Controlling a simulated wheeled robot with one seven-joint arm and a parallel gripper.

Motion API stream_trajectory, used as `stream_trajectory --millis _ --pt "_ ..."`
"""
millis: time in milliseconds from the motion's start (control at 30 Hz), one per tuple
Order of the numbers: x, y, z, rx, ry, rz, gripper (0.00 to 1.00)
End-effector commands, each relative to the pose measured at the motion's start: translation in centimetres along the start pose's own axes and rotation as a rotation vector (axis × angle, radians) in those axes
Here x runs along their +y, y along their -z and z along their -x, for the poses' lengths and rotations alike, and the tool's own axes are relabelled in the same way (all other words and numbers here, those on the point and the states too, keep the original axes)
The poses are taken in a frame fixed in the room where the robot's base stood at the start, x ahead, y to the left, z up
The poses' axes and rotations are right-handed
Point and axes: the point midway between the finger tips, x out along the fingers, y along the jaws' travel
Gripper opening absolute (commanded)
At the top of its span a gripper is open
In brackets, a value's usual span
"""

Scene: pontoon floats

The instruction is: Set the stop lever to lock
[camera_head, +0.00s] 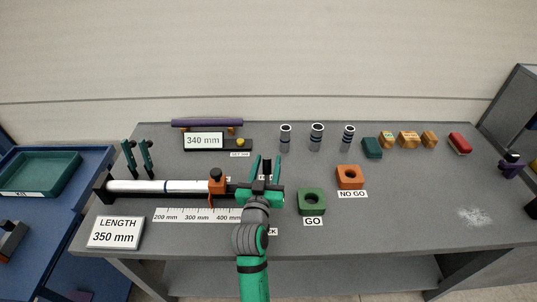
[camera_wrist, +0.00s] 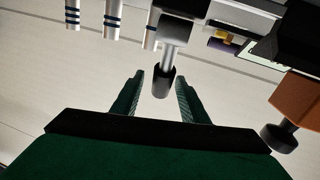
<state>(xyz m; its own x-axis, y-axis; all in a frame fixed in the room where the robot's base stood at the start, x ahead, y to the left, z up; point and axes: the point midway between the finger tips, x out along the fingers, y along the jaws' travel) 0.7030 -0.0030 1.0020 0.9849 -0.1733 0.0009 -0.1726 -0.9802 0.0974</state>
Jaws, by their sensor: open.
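The stop lever (camera_wrist: 176,45) shows in the wrist view as a grey metal arm with a dark rounded tip. Its tip lies between the two finger ends of my gripper (camera_wrist: 160,78), with a gap on both sides. In the head view my gripper (camera_head: 266,164) is green, open and at the right end of the length gauge. There the lever is mostly hidden by my gripper, and I cannot tell its setting. A label by my wrist (camera_head: 273,231) shows only "CK"; my arm covers the rest.
The gauge holds a white rod (camera_head: 145,186) and an orange slider (camera_head: 217,183) with a black knob, just left of my gripper. A green GO block (camera_head: 312,200) and an orange NO GO block (camera_head: 350,177) stand to the right. Several grey tubes (camera_head: 317,137) stand behind.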

Motion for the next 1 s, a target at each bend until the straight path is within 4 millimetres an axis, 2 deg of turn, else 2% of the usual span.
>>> stream_trajectory --millis 100,300,667,833,1000 --pt "-0.1 0.0 -1.9 0.000 0.000 0.001 0.40" --pt "-0.3 0.1 -3.6 0.000 0.003 0.000 0.40" --pt "-0.3 0.0 -4.0 0.000 0.004 0.000 0.40" --pt "-0.3 0.0 -4.0 0.000 0.004 0.000 0.00" --pt "-0.3 0.0 -3.9 0.006 0.002 -0.001 0.00"
